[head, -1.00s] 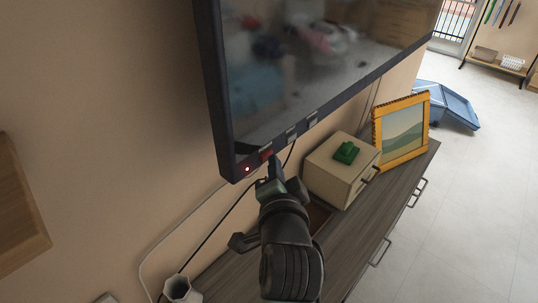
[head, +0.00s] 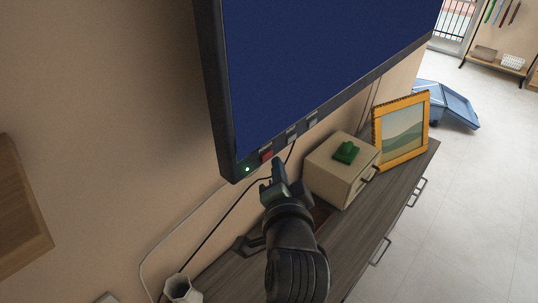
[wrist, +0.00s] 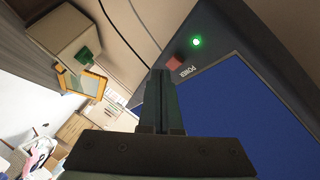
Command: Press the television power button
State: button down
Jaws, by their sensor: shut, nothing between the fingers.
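The television (head: 300,80) hangs on the wall in the head view, its screen lit plain blue. Its red power button (head: 266,155) is on the lower left edge of the frame, beside a green light (head: 247,169). In the wrist view the red button (wrist: 174,64) sits by the "POWER" lettering, with the green light (wrist: 196,41) next to it. My gripper (head: 276,170) is shut and empty, just below the button and apart from it in the head view. The shut fingers (wrist: 159,75) point toward the button area in the wrist view.
Two grey buttons (head: 291,136) sit right of the red one. Below stands a dark wooden cabinet (head: 345,240) with a beige box (head: 325,178), green item (head: 346,152) and orange picture frame (head: 376,140). Cables hang along the wall. A white vase (head: 178,288) is at lower left.

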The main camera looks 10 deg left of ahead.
jog(key=s+d, duration=0.3)
jog(key=d, duration=0.2)
jog(key=shift+s+p, duration=0.25)
jog(key=shift+p, duration=0.05)
dwell(1.1)
notch_tip(320, 180, up, 22)
jog(key=s+a+n+t+h+b, duration=0.1)
jog(key=s+n+t+b, duration=0.15)
jog(key=n+t, duration=0.35)
jog(key=s+r+n+t+b, duration=0.1)
jog(key=s+r+t, duration=0.2)
jog(key=r, duration=0.4)
jog(key=s+r+n+t+h, duration=0.1)
jog(key=s+r+n+t, duration=0.1)
jog(key=s+r, duration=0.4)
jog(key=shift+s+a+r+n+t+h+b, duration=0.35)
jog(key=shift+r+t, duration=0.25)
jog(key=shift+r, duration=0.3)
jog(key=shift+w+a, duration=0.1)
jog(key=shift+w, duration=0.05)
jog(key=shift+f, duration=0.1)
